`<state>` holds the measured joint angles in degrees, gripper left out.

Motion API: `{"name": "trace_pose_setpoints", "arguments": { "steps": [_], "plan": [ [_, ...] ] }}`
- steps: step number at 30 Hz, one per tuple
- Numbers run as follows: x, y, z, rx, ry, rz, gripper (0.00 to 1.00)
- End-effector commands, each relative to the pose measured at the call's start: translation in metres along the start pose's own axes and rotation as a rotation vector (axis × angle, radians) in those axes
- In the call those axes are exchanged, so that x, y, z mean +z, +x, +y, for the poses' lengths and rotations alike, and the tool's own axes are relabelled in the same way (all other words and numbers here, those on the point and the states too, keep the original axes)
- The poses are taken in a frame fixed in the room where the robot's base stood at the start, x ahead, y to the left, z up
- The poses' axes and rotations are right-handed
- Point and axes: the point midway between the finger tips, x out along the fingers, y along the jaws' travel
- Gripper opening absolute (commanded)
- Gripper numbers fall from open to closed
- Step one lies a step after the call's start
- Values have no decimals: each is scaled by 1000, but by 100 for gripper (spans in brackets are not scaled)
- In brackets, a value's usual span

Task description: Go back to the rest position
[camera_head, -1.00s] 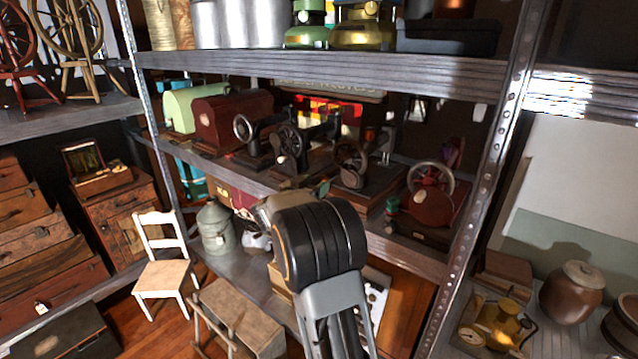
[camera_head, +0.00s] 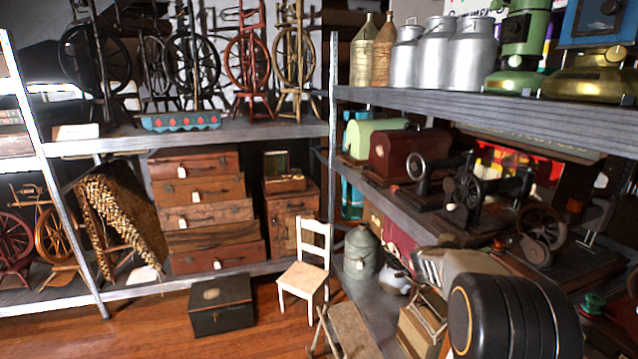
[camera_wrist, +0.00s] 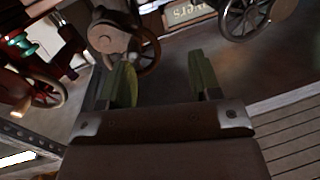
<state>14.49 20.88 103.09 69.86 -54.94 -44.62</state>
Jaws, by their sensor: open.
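My gripper (camera_wrist: 164,75) shows in the wrist view with its two greenish fingers apart and nothing between them. Old sewing machines on a shelf appear beyond the fingers: a pale-headed one (camera_wrist: 108,38) at upper left and a dark wheel (camera_wrist: 243,16) at upper right. In the head view my arm is at the lower right, in front of the shelf of sewing machines (camera_head: 465,195). My gripper's fingers cannot be made out there.
A metal shelf unit stands on the right; its upper shelf (camera_head: 480,112) carries milk cans (camera_head: 437,55). A white chair (camera_head: 305,270) and a dark green box (camera_head: 221,304) stand on the wooden floor (camera_head: 150,332). Spinning wheels (camera_head: 247,60) and suitcases (camera_head: 200,188) fill the back shelves.

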Motion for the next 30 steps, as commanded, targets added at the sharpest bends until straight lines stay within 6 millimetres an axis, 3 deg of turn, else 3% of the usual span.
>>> {"name": "trace_pose_setpoints", "arguments": {
  "steps": [2,5,7,10,14,15,18,21,24,30],
  "plan": [
    [29,-7,-22,-161,8,-110,57],
    [56,-38,-48,-397,9,-289,57],
    [72,-75,-59,-550,-15,-434,57],
    [94,-137,-56,-722,-96,-655,57],
    [115,-222,-15,-847,-284,-934,57],
    [121,-246,5,-859,-358,-1009,57],
    [128,-292,61,-847,-546,-1138,57],
    [129,-318,107,-820,-694,-1177,57],
    [126,-331,133,-823,-783,-1144,57],
    [113,-344,141,-882,-784,-1040,57]
  ]
}}
